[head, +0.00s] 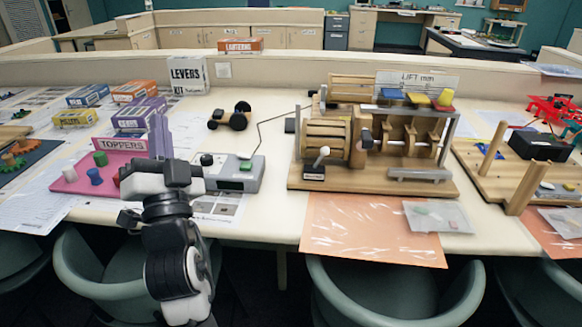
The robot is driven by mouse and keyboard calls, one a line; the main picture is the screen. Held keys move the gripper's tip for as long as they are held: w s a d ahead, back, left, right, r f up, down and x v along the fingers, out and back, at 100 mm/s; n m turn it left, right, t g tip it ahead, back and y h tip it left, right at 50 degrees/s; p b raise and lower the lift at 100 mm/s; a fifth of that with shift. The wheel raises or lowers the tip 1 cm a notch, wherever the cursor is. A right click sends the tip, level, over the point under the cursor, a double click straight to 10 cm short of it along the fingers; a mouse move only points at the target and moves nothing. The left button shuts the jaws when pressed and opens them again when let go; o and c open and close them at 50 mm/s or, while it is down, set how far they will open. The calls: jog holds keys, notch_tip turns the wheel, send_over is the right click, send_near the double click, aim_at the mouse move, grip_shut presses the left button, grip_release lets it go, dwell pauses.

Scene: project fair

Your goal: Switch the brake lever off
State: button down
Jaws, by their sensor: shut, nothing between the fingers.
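The wooden lift model (440,188) stands on the table right of centre, with drums, cams and a sign. At its front left, a small black block carries a lever with a white ball knob (324,151), which looks like the brake lever. The lever leans a little to the right; its on and off sides cannot be read. My gripper (158,118) is at the left, well apart from the lever, over the table by the pink TOPPERS stand. Its purple fingers point away from me and are shut, with nothing held.
A grey control box (236,175) with a green button sits between my gripper and the model, with a cable running behind. The pink TOPPERS stand (110,165) holds coloured pegs. Green chairs (395,300) line the front edge.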

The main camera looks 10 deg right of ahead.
aim_at(320, 158)
jog(key=d+f+m+g+h, duration=0.5)
jog(key=d+f+m+h, duration=0.2)
jog(key=d, duration=0.6)
jog(key=w+d+f+m+g+h+b, duration=0.1)
jog(key=d+f+m+g+h, duration=0.4)
jog(key=d, duration=0.9)
notch_tip(320, 158, down, 5)
jog(key=m+h, duration=0.2)
jog(key=m, duration=0.2)
jog(key=shift+d+r+g+h, duration=0.2)
jog(key=shift+g+h, duration=0.2)
jog(key=shift+w, duration=0.1)
jog(key=w+d+p, duration=0.4)
jog(key=w, duration=0.7)
jog(key=shift+r+p, duration=0.15)
jog(key=shift+p, duration=0.15)
